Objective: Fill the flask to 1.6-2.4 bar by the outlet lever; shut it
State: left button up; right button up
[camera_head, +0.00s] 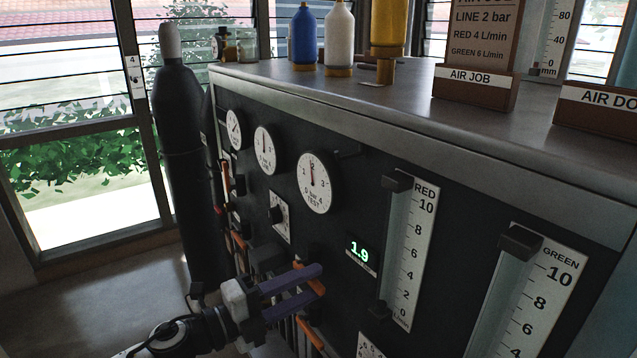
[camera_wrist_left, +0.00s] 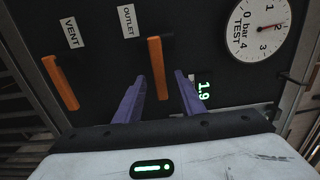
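The orange outlet lever (camera_wrist_left: 159,68) stands out from the dark panel under its OUTLET label in the wrist view. My left gripper (camera_wrist_left: 160,90) has its purple fingers apart, one on each side of the lever, with gaps visible. In the head view my left gripper (camera_head: 318,282) is at the panel, its fingers partly covering an orange lever. The TEST gauge (camera_head: 314,182) has its needle near 2 bar. The green display (camera_head: 361,254) reads 1.9; it also shows in the wrist view (camera_wrist_left: 204,91). I cannot tell which object is the flask. My right gripper is out of view.
The orange vent lever (camera_wrist_left: 60,83) is left of the outlet lever. Two flow tubes, RED (camera_head: 407,250) and GREEN (camera_head: 522,290), stand on the panel's right. A dark cylinder (camera_head: 185,150) stands at the left. Bottles and signs stand on the bench top (camera_head: 385,108).

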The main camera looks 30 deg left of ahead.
pick_arm(q)
jog(key=shift+v, duration=2.85)
jog(key=v, duration=1)
jog(key=shift+b, duration=0.4)
jog(key=shift+s, duration=0.1)
